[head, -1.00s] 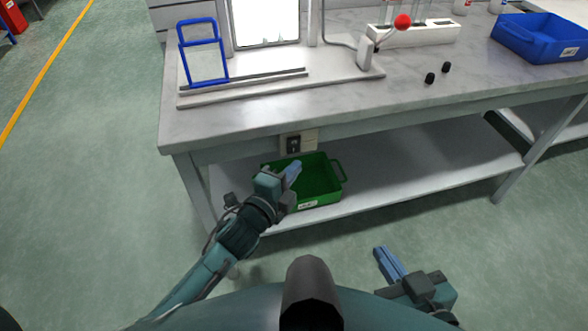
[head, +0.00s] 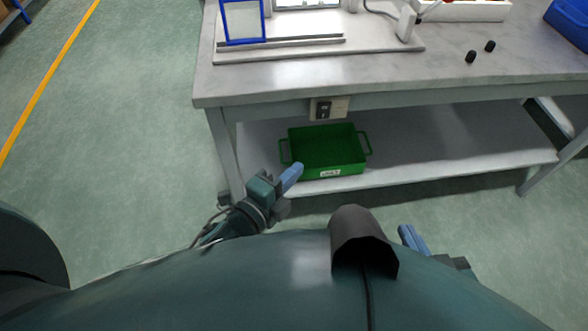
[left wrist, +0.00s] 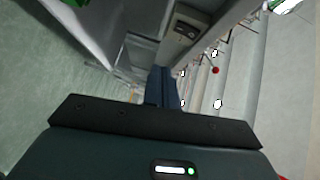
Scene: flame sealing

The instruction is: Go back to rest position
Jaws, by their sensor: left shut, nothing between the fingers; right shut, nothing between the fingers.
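My left gripper (head: 290,178) is shut and empty, below and left of the green bin in the head view. Its blue fingers also show closed together in the left wrist view (left wrist: 161,88). My right gripper (head: 411,238) is low at the right, shut and empty, and mostly hidden behind my own body. Both grippers are in front of the workbench and clear of its top.
The grey workbench (head: 290,80) stands ahead. A green bin (head: 327,152) sits on its lower shelf (head: 430,150). A blue-framed panel (head: 243,22) and two black caps (head: 471,57) are on top. The floor (head: 110,130) at left is clear.

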